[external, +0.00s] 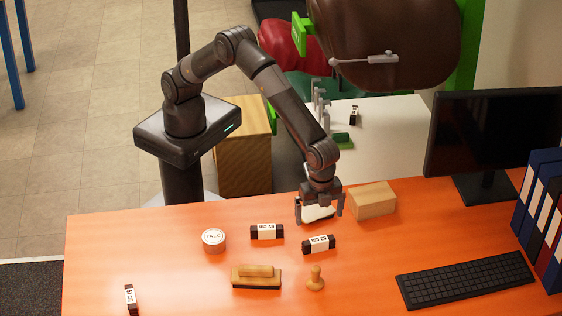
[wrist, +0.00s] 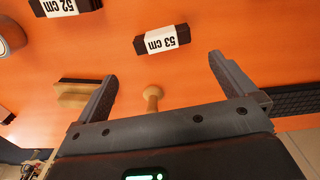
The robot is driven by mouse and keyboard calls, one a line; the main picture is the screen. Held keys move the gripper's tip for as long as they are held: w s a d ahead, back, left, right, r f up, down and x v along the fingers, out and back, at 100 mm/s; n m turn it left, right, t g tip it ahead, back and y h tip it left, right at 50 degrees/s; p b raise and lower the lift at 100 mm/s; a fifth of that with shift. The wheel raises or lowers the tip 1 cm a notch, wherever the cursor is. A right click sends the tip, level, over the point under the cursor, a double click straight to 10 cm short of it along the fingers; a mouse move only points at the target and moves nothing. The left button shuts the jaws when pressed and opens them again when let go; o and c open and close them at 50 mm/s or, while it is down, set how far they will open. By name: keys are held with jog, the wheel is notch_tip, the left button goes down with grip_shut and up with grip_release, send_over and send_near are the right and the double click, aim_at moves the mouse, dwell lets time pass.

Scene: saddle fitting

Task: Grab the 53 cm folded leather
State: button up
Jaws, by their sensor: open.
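The 53 cm folded leather (external: 319,244) is a small dark brown block with a white label, lying on the orange table. Its label reads 53 cm in the wrist view (wrist: 161,40), where it lies ahead of the fingertips. My gripper (external: 320,211) is open and empty, above the table behind the block; both fingers also show in the wrist view (wrist: 162,70). A similar block marked 52 cm (external: 266,232) lies to its left, partly cut off in the wrist view (wrist: 55,6). A third labelled block (external: 130,299) lies at the front left.
A wooden-handled stamp (external: 315,279) and a wooden brush (external: 256,278) lie in front of the blocks. A round tin (external: 213,240) is at left. A wooden box (external: 372,200) stands close right of my gripper. A keyboard (external: 465,278) and monitor (external: 493,135) are at right.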

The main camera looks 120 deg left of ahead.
aim_at(319, 239)
notch_tip(319, 239, down, 11)
jog(key=shift+w+r, duration=0.1)
dwell(0.5)
jog(key=shift+c, duration=0.4)
jog(key=shift+a, duration=0.1)
jog(key=c, duration=0.7)
